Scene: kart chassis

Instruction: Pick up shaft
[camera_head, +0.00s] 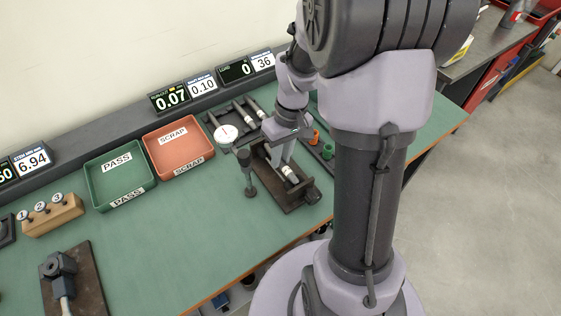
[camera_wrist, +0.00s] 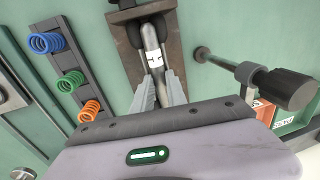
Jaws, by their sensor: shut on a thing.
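The shaft (camera_wrist: 152,45) is a grey metal rod with a white marked band. It lies lengthwise in the dark supports of a fixture with a brown base (camera_wrist: 180,53). In the head view, the shaft (camera_head: 292,176) shows only in part, as my gripper covers some of it. My gripper (camera_wrist: 161,84) is over the fixture with its two grey fingers shut on the shaft, one on each side. In the head view, my gripper (camera_head: 285,155) points down into the fixture (camera_head: 294,203). I cannot tell whether the shaft is clear of the supports.
A dark post with a round head (camera_head: 247,172) stands just left of the fixture. A green PASS tray (camera_head: 99,181) and a red SCRAP tray (camera_head: 160,162) sit farther left. A rack with several rods (camera_head: 216,118) is behind. Coloured springs (camera_wrist: 69,83) stand on a strip beside the fixture.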

